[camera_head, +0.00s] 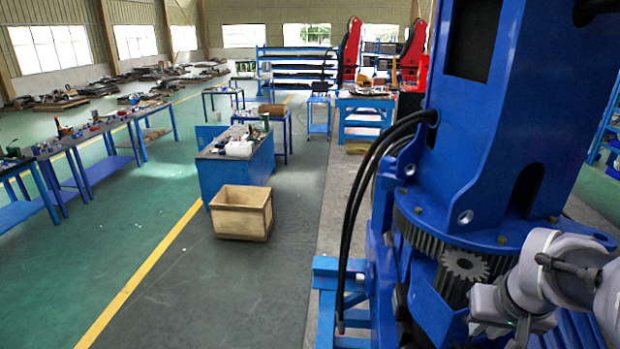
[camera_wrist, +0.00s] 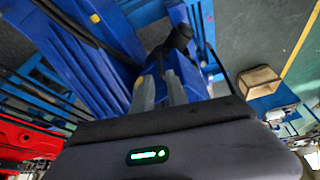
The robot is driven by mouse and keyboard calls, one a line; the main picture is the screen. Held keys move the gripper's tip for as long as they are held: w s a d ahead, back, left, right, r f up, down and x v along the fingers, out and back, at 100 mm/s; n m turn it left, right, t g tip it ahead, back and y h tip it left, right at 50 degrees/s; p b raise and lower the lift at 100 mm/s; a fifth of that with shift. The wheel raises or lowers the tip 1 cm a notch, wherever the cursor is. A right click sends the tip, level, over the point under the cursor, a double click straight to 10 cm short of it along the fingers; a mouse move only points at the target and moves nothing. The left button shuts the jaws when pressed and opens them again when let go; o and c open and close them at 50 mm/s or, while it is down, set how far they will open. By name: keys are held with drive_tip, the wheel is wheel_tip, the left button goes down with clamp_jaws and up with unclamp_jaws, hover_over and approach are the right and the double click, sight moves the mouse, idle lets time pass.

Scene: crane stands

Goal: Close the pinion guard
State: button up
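The pinion (camera_head: 464,265), a small grey toothed wheel, is uncovered beside the large ring gear (camera_head: 430,235) at the base of the blue crane column. A blue panel (camera_head: 436,305) below and left of the pinion looks like the guard, standing open. My gripper (camera_head: 478,318) is low in front of the pinion, close to this panel; its tips are partly hidden in the head view. In the wrist view, its two grey fingers (camera_wrist: 160,88) are parted, with blue metal and a black knob-like part (camera_wrist: 180,38) just past them. I cannot tell whether they touch or grip it.
The tall blue crane column (camera_head: 500,120) rises right above the gears. Black hoses (camera_head: 355,220) hang at its left. A wooden crate (camera_head: 241,212) and a blue workbench (camera_head: 236,165) stand on the floor to the left. The floor between crate and stand is clear.

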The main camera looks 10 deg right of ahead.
sight(470, 339)
drive_tip(key=x, duration=1)
drive_tip(key=shift+w+f, duration=0.2)
drive_tip(key=shift+f, duration=0.05)
clamp_jaws()
idle(0.9)
